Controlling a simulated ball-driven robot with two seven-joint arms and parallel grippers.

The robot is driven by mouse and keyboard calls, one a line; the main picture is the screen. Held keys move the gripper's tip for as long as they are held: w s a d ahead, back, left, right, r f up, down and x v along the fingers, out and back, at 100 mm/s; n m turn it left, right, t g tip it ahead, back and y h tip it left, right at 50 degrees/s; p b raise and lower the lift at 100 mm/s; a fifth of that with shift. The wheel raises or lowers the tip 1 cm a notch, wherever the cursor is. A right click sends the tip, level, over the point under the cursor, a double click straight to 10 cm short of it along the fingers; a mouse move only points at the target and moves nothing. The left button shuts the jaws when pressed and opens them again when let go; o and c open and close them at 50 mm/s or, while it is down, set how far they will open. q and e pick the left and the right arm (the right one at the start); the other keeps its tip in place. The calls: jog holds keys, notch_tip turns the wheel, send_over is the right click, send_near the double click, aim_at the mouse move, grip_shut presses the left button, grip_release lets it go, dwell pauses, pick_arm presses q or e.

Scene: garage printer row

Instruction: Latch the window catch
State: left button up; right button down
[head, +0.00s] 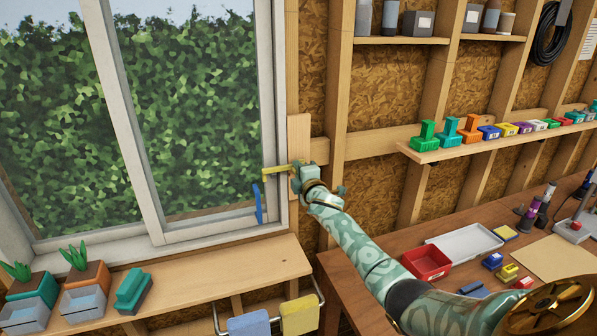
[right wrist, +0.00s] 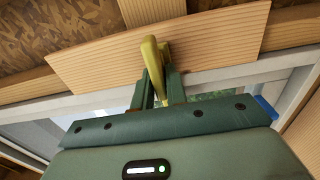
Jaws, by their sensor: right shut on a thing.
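The window (head: 190,110) is at the left of the head view, with a white frame and a hedge behind the glass. The yellow window catch (head: 274,170) lies about level across the right frame, near a pale wooden board (head: 299,130). My right gripper (head: 296,172) is shut on the catch at its right part. In the right wrist view the catch (right wrist: 151,52) stands between the two green fingers (right wrist: 163,85), in front of the board. A blue handle (head: 258,203) sits on the window frame just below the catch. The fingers partly hide the catch. My left gripper is not in view.
A sill shelf (head: 215,277) with planters (head: 86,275) and a teal block (head: 133,288) is below the window. Cloths (head: 299,315) hang on a rail under it. The workbench at right holds a red bin (head: 426,263) and a white tray (head: 465,243).

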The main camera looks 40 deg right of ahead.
jog(key=shift+f, duration=0.1)
dwell(0.3)
jog(key=c, duration=1.5)
grip_release()
jog(key=shift+s, duration=0.1)
jog(key=shift+s+a, duration=0.15)
jog(key=shift+s, duration=0.15)
jog(key=v, duration=1.5)
jog(key=shift+s, duration=0.25)
